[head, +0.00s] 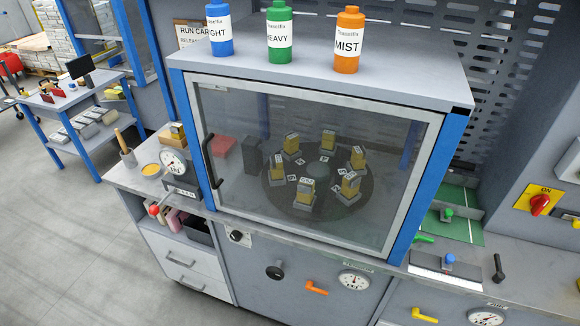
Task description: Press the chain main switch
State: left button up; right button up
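A red rotary knob (539,204) sits on a yellow plate marked ON at the right edge, on a grey housing. No label naming a chain main switch is readable, so I cannot tell whether this is it. Other controls in view are a black round knob (274,271), an orange lever (316,288) and a yellow lever (424,315) on the grey front panels. Neither of my grippers is in view.
Blue, green and orange bottles stand on top. A blue-framed table (60,100) stands at the left; the grey floor (60,240) is clear.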

aim_at(539, 202)
jog(key=z, duration=1.45)
